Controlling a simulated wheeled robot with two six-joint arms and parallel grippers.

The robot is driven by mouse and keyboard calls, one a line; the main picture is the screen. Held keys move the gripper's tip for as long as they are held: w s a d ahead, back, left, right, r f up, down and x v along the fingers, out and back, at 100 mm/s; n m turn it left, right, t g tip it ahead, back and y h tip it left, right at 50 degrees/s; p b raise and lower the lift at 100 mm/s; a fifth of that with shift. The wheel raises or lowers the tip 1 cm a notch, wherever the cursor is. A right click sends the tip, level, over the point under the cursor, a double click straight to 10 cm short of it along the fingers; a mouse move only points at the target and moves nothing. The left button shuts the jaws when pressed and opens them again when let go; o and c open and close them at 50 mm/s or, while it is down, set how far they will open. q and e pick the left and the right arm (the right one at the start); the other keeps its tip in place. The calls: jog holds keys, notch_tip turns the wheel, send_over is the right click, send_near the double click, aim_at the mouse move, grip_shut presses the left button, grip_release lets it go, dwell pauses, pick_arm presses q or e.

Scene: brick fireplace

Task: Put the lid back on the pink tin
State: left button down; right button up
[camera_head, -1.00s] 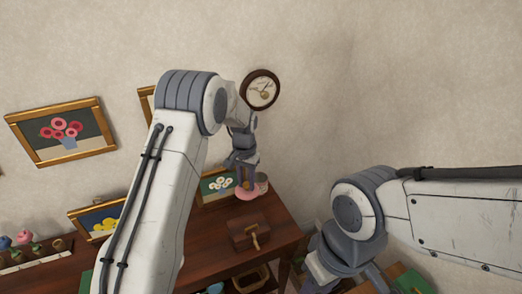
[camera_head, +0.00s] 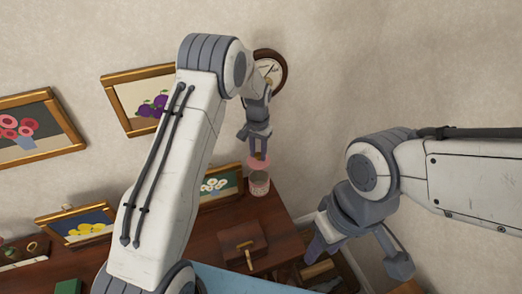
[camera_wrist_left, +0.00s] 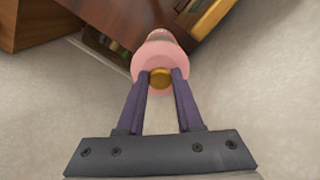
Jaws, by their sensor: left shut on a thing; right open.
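The pink tin (camera_head: 259,185) stands open at the right end of the brown wooden cabinet top, with its dark inside showing. My left gripper (camera_head: 259,156) is shut on the gold knob of the pink lid (camera_head: 259,164) and holds the lid above the tin, with a small gap between them in the head view. In the left wrist view the lid (camera_wrist_left: 160,53) hides most of the tin (camera_wrist_left: 159,34), and the gold knob (camera_wrist_left: 160,78) sits between the fingertips. My right gripper (camera_head: 358,260) is open and empty, to the right of the cabinet.
A brown wooden box (camera_head: 242,246) with a handle lies on the cabinet top (camera_head: 205,250) in front of the tin. A white-flower picture (camera_head: 218,186) leans just left of the tin. A wall clock (camera_head: 271,70) hangs behind my left wrist.

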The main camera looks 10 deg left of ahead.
aim_at(259, 167)
pick_arm(q)
jog(key=shift+w+f, duration=0.2)
jog(key=shift+f, duration=0.4)
jog(key=shift+w+f, duration=0.15)
jog(key=shift+f, duration=0.45)
jog(key=shift+f+b, duration=2.3)
jog(key=shift+f, duration=0.8)
pick_arm(e)
jog(key=shift+w+f, duration=0.2)
jog(key=shift+f, duration=1)
jog(key=shift+w+f, duration=0.15)
jog(key=shift+f, duration=1.05)
pick_arm(q)
jog(key=shift+s+f, duration=0.1)
jog(key=shift+f, duration=0.05)
pick_arm(e)
jog(key=shift+f, duration=0.1)
pick_arm(q)
grip_release()
jog(key=shift+r+p, duration=2.6)
jog(key=shift+r, duration=1.45)
pick_arm(e)
jog(key=shift+r, duration=2.75)
